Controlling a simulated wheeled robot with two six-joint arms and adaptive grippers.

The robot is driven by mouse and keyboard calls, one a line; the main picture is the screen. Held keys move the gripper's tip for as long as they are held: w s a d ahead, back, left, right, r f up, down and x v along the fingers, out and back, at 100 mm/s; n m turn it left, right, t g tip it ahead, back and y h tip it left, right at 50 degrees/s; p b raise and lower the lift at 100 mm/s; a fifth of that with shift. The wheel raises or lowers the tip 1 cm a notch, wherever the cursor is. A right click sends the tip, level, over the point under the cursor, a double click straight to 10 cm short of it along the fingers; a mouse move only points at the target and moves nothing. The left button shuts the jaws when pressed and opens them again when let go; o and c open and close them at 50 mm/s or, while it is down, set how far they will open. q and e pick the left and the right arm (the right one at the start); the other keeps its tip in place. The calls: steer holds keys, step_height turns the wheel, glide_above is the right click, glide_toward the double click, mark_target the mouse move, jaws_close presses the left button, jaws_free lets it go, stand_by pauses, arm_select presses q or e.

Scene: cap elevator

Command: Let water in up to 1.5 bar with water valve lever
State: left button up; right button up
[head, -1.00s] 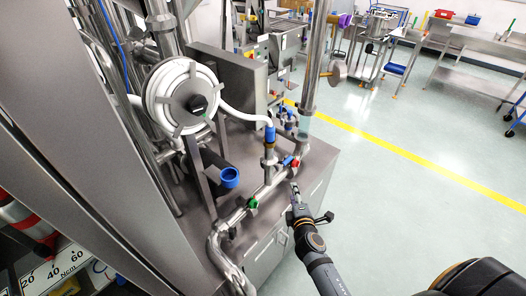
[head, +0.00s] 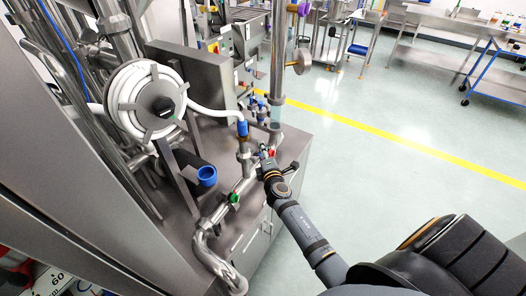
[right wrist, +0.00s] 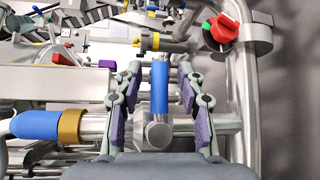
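My right gripper (head: 264,158) is at the pipework on the steel cabinet, close to a red valve handle (head: 271,152) that is partly hidden by it. In the right wrist view its two fingers (right wrist: 160,103) stand apart, on either side of a blue sleeve (right wrist: 160,88) on a metal stem. I see no clear contact; the sleeve may be the water valve lever's grip, but I cannot tell. A red and green knob (right wrist: 222,32) sits up and right of the fingers. A green valve handle (head: 233,197) is lower on the pipe. My left gripper is out of view.
A white hose coiled on a reel (head: 146,103) runs to a blue fitting (head: 242,128) beside the gripper. The floor to the right (head: 400,105) is clear.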

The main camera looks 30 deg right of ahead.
jaws_close()
stand_by(0.3)
steer(key=n+t+b, duration=0.1)
steer(key=b, duration=0.5)
steer(key=shift+f+h, duration=0.3)
steer(key=r+n+t+b, duration=0.1)
steer(key=b, duration=0.4)
steer(key=r+n+t+b, duration=0.1)
steer(key=n+t+b, duration=0.1)
steer(key=b, duration=0.3)
steer(key=shift+s+a, duration=0.1)
steer(key=shift+a, duration=0.15)
steer(key=shift+a+r+n+t+b, duration=0.1)
steer(key=shift+r+n+t+b, duration=0.3)
steer(key=shift+b, duration=0.6)
steer(key=shift+r, duration=0.15)
jaws_free()
